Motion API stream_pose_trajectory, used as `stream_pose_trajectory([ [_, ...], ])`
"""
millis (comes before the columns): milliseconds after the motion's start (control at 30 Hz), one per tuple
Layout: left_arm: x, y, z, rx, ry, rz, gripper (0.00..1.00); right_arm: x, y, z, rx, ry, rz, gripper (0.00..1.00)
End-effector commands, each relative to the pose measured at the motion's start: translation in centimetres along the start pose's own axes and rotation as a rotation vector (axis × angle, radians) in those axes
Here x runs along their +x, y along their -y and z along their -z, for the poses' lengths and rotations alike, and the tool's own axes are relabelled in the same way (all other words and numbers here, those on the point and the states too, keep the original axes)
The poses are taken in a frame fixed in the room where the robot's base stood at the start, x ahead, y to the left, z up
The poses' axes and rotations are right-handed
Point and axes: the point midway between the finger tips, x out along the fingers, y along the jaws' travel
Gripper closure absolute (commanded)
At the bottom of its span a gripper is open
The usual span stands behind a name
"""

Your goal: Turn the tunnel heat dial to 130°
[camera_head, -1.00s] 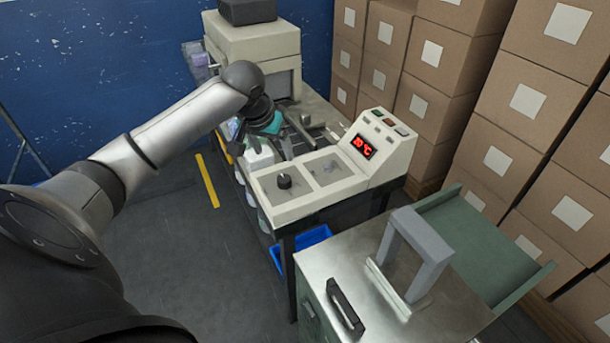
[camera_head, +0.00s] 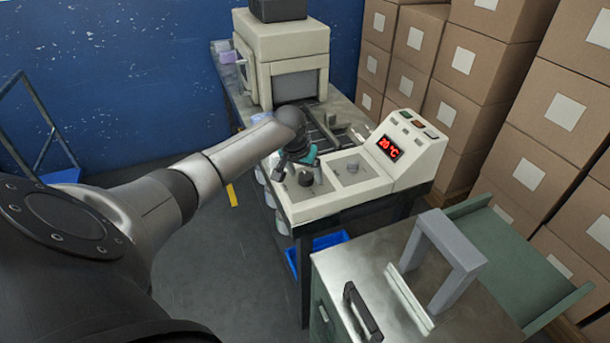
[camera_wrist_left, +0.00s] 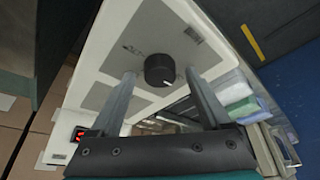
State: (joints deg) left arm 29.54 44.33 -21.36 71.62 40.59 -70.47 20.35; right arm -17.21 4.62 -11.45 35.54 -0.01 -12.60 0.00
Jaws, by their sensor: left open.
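The tunnel heat dial (camera_head: 306,179) is a round black knob on the pale control panel. In the left wrist view the dial (camera_wrist_left: 159,70) shows a small white mark on its rim. My left gripper (camera_head: 297,177) is over the panel, pointing down. In the left wrist view its two open fingers (camera_wrist_left: 160,75) stand on either side of the dial with gaps, not visibly touching it. The red display (camera_head: 390,148) on the raised console appears to read 20 °C. My right gripper is not in view.
A steel cabinet (camera_head: 345,262) with a grey arch stands in front of the panel. The cream tunnel housing (camera_head: 285,45) stands behind. Stacked cardboard boxes (camera_head: 545,150) line the right side. Open floor lies to the left.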

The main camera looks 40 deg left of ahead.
Motion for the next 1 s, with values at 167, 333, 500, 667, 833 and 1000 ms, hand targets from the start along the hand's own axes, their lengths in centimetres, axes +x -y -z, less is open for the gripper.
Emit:
stream_pose_trajectory([
  [167,0.13,0.01,0.01,0.001,0.0,0.0,0.19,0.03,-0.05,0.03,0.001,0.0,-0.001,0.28],
  [333,0.11,0.01,0.01,0.001,0.0,0.0,0.25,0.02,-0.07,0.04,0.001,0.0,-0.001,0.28],
  [500,0.1,0.02,0.01,0.0,0.0,0.0,0.44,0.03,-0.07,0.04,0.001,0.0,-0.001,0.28],
  [667,0.1,0.03,0.0,0.0,0.0,0.001,0.62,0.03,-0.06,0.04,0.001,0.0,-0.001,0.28],
  [833,0.1,0.03,0.0,0.0,0.0,0.001,0.81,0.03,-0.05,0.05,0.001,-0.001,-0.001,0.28],
  [1000,0.1,0.04,0.0,0.0,0.0,0.001,1.0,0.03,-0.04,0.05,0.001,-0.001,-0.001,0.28],
])
